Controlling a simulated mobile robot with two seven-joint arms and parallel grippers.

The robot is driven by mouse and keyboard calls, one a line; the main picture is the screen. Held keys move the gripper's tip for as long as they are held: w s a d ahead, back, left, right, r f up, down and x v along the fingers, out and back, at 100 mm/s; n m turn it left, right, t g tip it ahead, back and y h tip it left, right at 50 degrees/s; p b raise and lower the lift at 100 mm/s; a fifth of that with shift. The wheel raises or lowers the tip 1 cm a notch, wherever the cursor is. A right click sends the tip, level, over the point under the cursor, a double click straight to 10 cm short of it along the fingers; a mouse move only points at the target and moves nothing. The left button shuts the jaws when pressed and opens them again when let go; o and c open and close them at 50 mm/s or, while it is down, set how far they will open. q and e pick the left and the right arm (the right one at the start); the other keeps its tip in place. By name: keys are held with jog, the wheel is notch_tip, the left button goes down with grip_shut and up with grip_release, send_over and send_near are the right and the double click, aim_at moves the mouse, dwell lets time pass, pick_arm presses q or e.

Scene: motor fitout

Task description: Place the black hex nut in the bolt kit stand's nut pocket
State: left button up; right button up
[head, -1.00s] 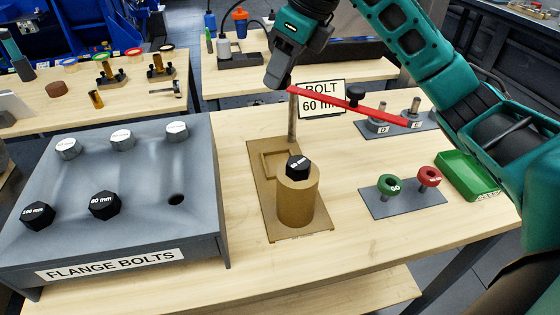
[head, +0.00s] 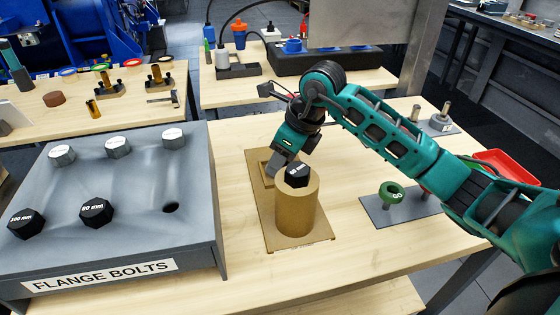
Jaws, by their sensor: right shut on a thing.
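The bolt kit stand (head: 318,243) is a brown board with a round brown post (head: 297,215) and a square, raised-rim pocket (head: 262,161) behind it. A black hex bolt head (head: 297,174) sits on top of the post. My right gripper (head: 272,176) points down at the pocket, just behind and left of the post. It is shut; its fingertips are low over the pocket. The black hex nut is hidden or too small to make out between the fingers. I cannot tell whether it touches the pocket floor. My left gripper is out of view.
A grey flange bolts rack (head: 130,215) stands at left with silver and black heads and an empty hole (head: 171,207). At right are a grey gauge board (head: 385,213) with a green GO gauge (head: 391,191) and a red tray (head: 508,164). Bare tabletop lies in front.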

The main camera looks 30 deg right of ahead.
jog(key=shift+f, duration=0.4)
jog(key=shift+f, duration=0.2)
jog(key=o, duration=0.8)
jog(key=shift+r, duration=0.1)
jog(key=shift+r, duration=0.2)
jog(key=p+v, duration=0.1)
jog(key=v, duration=1.1)
jog(key=shift+s+f, duration=0.1)
